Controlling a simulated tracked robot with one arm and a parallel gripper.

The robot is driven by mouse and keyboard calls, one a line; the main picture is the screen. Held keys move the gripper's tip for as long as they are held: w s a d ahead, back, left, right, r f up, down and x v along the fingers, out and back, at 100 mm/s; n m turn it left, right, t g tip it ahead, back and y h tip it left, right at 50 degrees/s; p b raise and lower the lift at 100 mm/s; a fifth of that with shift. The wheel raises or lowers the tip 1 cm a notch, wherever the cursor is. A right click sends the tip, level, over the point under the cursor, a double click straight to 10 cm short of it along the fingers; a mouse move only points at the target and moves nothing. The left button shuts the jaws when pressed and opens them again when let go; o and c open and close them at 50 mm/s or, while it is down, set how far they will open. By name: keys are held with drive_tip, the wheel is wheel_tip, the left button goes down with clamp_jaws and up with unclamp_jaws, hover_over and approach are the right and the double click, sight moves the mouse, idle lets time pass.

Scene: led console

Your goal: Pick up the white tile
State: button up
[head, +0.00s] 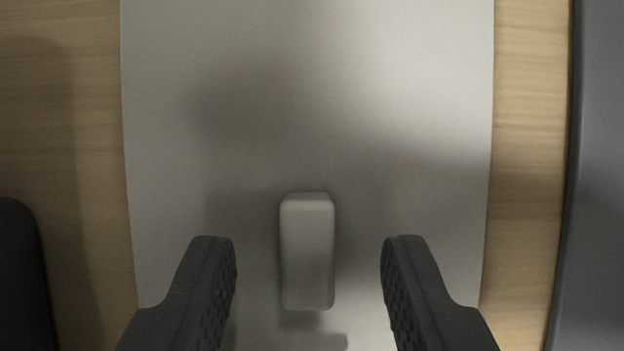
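The white tile (307,252) is a small upright-looking block with rounded edges, greyish white in the shade. It lies on a pale grey-white panel, long side running up and down the picture. My gripper (308,250) is open, with one dark, textured finger to the left of the tile and the other to its right. There is a clear gap on both sides, and neither finger appears to touch the tile. How high the fingers are above the panel is hard to tell.
The pale panel (310,80) rests on a wooden surface (530,200) and is otherwise bare. A dark grey object (600,180) runs along the right edge. A black rounded object (20,280) shows at the lower left.

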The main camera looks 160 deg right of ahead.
drive_tip(key=shift+w+a+f, duration=0.15)
drive_tip(key=shift+w+f, duration=0.05)
drive_tip(key=shift+f, duration=0.2)
clamp_jaws()
drive_tip(key=shift+r, duration=0.15)
